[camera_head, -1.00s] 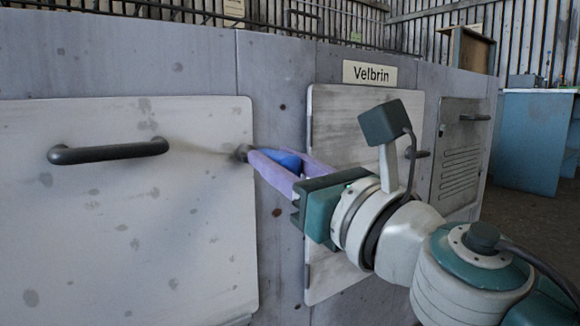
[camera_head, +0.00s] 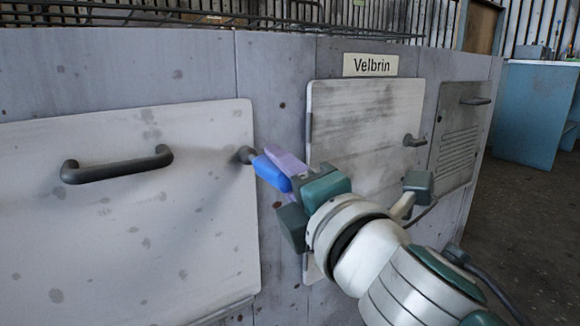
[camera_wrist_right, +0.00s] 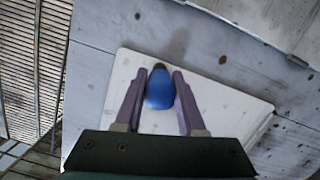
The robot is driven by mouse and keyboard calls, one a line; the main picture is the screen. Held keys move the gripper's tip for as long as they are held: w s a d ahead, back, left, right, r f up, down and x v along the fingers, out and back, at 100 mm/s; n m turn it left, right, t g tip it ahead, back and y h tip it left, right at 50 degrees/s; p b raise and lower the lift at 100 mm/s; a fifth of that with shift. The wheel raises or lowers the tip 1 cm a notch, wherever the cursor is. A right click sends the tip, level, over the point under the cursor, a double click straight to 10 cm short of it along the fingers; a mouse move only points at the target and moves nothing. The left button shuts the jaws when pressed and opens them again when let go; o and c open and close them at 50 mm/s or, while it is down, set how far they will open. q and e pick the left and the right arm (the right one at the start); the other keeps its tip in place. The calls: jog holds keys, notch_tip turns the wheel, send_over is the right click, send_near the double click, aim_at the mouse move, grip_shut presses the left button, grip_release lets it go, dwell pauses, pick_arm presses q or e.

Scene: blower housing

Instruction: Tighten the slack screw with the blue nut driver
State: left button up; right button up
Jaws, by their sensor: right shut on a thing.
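The nut driver's blue handle (camera_head: 271,174) is between the purple fingers of my right gripper (camera_head: 274,165), which is shut on it. Its dark end (camera_head: 246,155) meets the right edge of the large pale panel (camera_head: 130,225). The screw itself cannot be told apart there; the driver's end seems to cover it. In the right wrist view the blue handle (camera_wrist_right: 160,90) points away from the camera, with a finger on each side and its tip against the pale panel (camera_wrist_right: 235,110). My left gripper is out of view.
The large panel carries a dark bar handle (camera_head: 118,166). To the right are a smaller door (camera_head: 365,125) with a dark knob, under a "Velbrin" label (camera_head: 370,65), and a vented door (camera_head: 457,140). A blue cabinet (camera_head: 535,115) stands far right, with open floor before it.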

grip_shut()
jog(key=shift+d, duration=0.1)
jog(key=shift+s+d+p, duration=0.25)
jog(key=shift+s+p, duration=0.1)
jog(key=d+p+v, duration=0.1)
jog(key=p+v, duration=0.2)
jog(key=v, duration=0.9)
jog(key=shift+w+d+r, duration=0.35)
jog(key=shift+w+r, duration=0.05)
jog(key=shift+w, duration=0.1)
